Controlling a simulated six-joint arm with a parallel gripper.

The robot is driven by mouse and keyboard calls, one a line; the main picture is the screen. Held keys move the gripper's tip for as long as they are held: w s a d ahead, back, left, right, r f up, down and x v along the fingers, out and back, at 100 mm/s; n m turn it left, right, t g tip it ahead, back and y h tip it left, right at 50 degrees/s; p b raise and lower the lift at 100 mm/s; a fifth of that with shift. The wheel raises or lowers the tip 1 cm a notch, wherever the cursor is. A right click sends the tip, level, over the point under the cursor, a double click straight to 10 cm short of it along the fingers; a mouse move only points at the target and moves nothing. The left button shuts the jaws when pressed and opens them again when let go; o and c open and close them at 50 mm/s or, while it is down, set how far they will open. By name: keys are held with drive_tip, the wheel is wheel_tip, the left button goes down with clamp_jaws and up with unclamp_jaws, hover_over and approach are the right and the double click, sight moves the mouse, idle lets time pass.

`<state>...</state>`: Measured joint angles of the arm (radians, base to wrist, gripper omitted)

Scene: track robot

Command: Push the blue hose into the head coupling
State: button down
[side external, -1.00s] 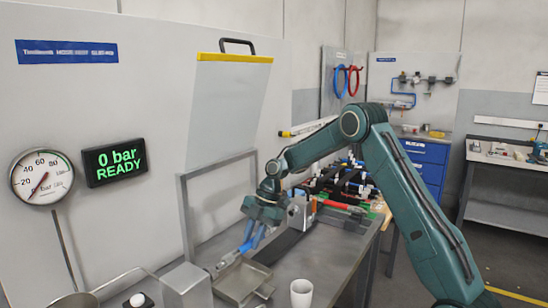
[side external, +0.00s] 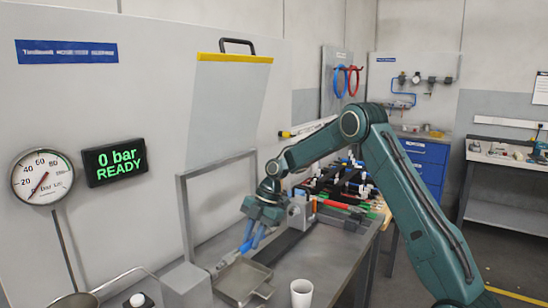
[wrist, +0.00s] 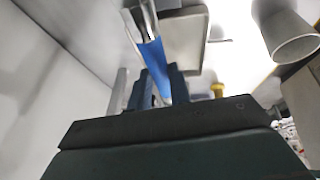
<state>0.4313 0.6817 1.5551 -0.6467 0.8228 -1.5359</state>
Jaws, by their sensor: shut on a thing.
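My gripper (side external: 253,238) points down over the bench and is shut on the blue hose (side external: 245,247). In the wrist view, the blue hose (wrist: 152,55) shows between my fingertips (wrist: 158,75). A silver metal piece (wrist: 143,20) lies at the hose's far end, and it also shows in the side view (side external: 228,260). I cannot tell whether this piece is the head coupling or how deep the hose sits in it. My gripper and wrist hide part of the hose. A grey metal block (side external: 299,212) stands on the bench just right of my gripper.
A shallow metal tray (side external: 262,270) lies just below my gripper, with a white cup (side external: 301,293) to its right. A metal frame (side external: 184,215) stands behind on the left. The display (side external: 115,162) reads 0 bar READY beside a gauge (side external: 42,177).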

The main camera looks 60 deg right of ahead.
sight(244, 246)
drive_tip(key=shift+a, duration=1.65)
drive_tip(key=c, duration=1.2)
unclamp_jaws()
drive_tip(key=shift+r, duration=0.1)
drive_tip(key=v, duration=1.3)
drive_tip(key=shift+d+r, duration=0.25)
